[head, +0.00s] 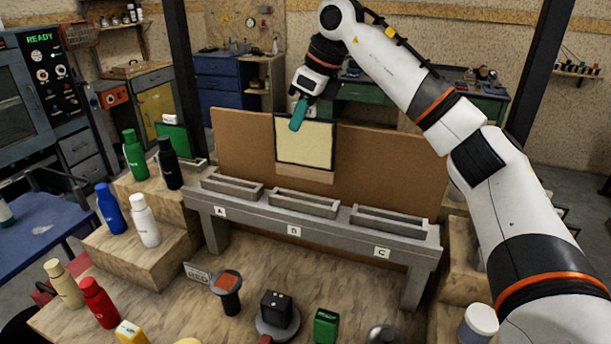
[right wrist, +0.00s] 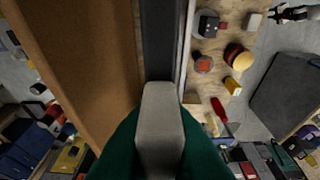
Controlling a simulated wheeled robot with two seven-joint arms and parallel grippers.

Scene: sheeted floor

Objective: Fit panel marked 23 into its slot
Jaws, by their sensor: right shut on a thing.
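A cream panel with a dark frame (head: 305,142) hangs upright above the middle slot (head: 304,204), in front of the brown backboard. No number is readable on it. My right gripper (head: 298,116), with teal fingers, is shut on the panel's top edge near its left corner. In the right wrist view the panel is a dark edge-on strip (right wrist: 162,40) running up from my gripper (right wrist: 160,130). The left slot (head: 232,187) and right slot (head: 388,221) look empty. The slots carry labels A, one like B or D, and C. My left gripper is out of view.
The grey slot bench (head: 340,238) stands on a wooden surface. Several bottles stand on steps at the left, near a green board (head: 173,137). A black block (head: 276,308), an orange-topped tool (head: 228,290) and a green block (head: 325,326) lie in front.

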